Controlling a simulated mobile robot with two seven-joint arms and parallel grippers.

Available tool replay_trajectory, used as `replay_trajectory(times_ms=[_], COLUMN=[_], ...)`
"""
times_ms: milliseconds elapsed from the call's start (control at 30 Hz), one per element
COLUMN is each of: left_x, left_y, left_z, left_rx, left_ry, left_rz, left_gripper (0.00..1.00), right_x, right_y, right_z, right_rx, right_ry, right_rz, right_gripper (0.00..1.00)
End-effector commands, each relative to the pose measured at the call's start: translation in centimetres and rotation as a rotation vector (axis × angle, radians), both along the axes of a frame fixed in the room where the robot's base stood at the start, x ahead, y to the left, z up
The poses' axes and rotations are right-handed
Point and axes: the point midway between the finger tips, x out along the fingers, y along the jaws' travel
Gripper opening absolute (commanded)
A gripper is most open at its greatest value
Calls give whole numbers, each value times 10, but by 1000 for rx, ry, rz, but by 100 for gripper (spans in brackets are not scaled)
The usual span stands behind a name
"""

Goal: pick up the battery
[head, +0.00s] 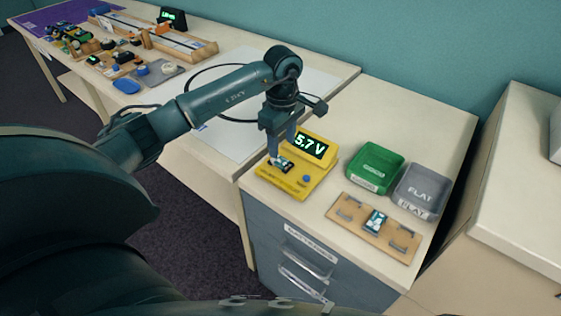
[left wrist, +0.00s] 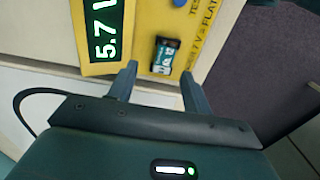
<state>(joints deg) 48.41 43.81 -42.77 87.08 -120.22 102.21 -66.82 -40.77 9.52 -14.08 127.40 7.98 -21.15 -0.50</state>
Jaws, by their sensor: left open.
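A small teal, white and black battery (left wrist: 165,57) lies on the yellow tester (left wrist: 143,20), whose display reads 5.7 V. In the head view the tester (head: 297,187) stands on the cabinet top, and this battery is partly hidden by my left gripper (head: 279,156). In the left wrist view my left gripper (left wrist: 158,72) is open, with the battery just beyond the fingertips and roughly between them. Nothing is held. A second, similar battery (head: 376,221) lies on a wooden board (head: 346,208) to the right. My right gripper is not in view.
A green bin (head: 375,168) and a grey bin (head: 421,192) labelled FLAT stand right of the tester. The drawer below is labelled BATTERIES (head: 312,244). A cluttered table (head: 225,45) lies to the left and a wall behind.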

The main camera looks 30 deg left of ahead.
Motion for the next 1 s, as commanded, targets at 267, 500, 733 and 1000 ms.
replay_trajectory(times_ms=[267, 500, 733, 1000], left_x=[-8, -7, -7, -7], left_y=[-5, -4, -4, -4], left_z=[-40, -47, -46, -46], left_rx=[-2, -1, -1, -1], left_ry=[4, 1, 1, 1], left_rz=[1, 0, 0, 0], left_gripper=[49, 49, 37, 15], right_x=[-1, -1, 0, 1], right_y=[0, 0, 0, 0], right_z=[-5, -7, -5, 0], right_rx=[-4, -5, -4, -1], right_ry=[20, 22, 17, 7], right_rz=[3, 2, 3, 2], right_gripper=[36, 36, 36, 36])
